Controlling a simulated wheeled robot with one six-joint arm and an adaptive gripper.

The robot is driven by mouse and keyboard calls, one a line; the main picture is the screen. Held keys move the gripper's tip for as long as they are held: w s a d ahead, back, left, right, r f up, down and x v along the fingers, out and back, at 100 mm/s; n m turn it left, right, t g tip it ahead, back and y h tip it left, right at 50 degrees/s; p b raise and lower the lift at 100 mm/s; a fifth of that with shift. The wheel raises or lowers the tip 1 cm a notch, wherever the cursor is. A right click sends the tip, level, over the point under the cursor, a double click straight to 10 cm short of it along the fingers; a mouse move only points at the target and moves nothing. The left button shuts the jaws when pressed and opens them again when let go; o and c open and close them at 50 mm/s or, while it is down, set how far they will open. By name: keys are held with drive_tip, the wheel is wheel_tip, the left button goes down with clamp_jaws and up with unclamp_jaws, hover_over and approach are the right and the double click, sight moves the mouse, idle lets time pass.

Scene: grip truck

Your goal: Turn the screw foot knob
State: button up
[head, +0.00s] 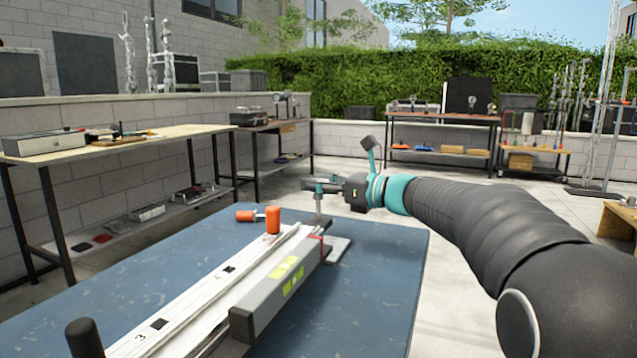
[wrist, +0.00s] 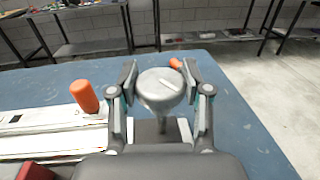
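The screw foot knob (wrist: 160,86) is a round grey metal head on a thin post, in the middle of the wrist view. In the head view my gripper (head: 318,187) reaches in from the right and partly covers the knob.
A long white rail (head: 190,310) and a grey spirit level (head: 290,270) lie beside the foot on the blue table (head: 372,290). An orange handle (head: 272,220) stands near the rail's far end, also seen in the wrist view (wrist: 84,96). Open table lies right.

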drive_tip(key=shift+c, duration=0.9)
drive_tip(key=shift+w+r+n+g+y+p, duration=0.1)
drive_tip(key=shift+r+n+g+y+p, duration=0.25)
drive_tip(key=shift+g+p, duration=0.45)
drive_tip(key=shift+f+n+p, duration=0.1)
drive_tip(key=shift+n+p, duration=0.25)
drive_tip(key=shift+p, duration=0.3)
drive_tip(key=shift+f+n+g+y, duration=0.2)
drive_tip(key=shift+n+g+y, duration=0.35)
drive_tip(key=shift+n+g, duration=0.95)
drive_tip(key=shift+m+g, duration=0.4)
drive_tip(key=o, duration=1.2)
